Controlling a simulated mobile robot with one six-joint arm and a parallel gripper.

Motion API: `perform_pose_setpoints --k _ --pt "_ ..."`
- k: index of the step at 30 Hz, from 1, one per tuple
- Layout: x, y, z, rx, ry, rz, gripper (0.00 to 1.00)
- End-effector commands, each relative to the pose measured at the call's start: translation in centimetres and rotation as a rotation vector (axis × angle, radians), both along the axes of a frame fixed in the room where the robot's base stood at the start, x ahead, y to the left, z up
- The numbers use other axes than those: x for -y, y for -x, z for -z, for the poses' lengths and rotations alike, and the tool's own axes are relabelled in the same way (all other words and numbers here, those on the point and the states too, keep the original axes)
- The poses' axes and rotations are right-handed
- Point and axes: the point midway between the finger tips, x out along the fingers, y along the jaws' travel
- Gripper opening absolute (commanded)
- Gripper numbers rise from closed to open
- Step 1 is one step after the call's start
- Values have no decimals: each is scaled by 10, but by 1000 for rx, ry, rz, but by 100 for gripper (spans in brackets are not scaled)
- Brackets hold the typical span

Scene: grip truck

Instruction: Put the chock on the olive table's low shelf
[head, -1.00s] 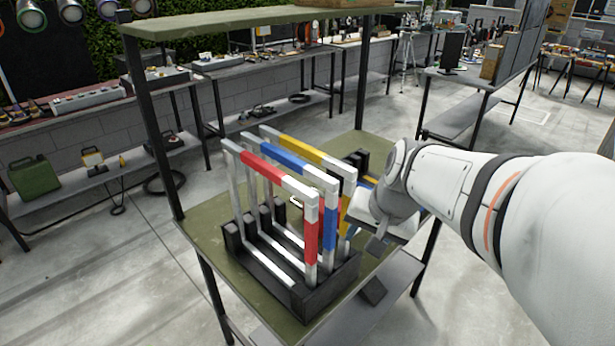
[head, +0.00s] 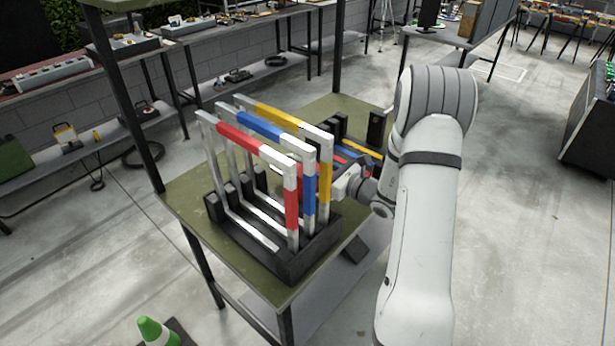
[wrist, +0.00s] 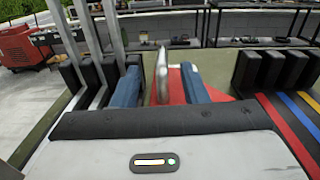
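A red piece with an upright grey handle, apparently the chock (wrist: 175,88), lies on the olive table between two racks in the wrist view. The blue fingertips of my gripper (wrist: 160,90) are apart, one on each side of the handle, with gaps visible. In the head view my gripper (head: 347,184) reaches in from the right behind the hurdle frames; its fingers and most of the red piece are hidden there. The olive table (head: 192,190) has a grey low shelf (head: 322,288) below its top, partly visible at the right.
A black rack (head: 300,262) with red, blue and yellow hurdle frames stands on the tabletop close by. A second rack (head: 376,127) with coloured bars lies behind. A dark wedge-shaped piece (head: 355,249) shows by the low shelf. A green cone (head: 156,331) stands at front left.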

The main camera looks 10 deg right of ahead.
Motion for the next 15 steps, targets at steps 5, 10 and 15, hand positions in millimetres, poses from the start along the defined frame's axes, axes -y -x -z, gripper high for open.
perform_pose_setpoints --k 5,10,15 --pt "0 -10 4 2 -31 38 40" --pt "-11 -25 4 2 -30 39 40" --pt "-28 -41 9 1 -31 39 40"
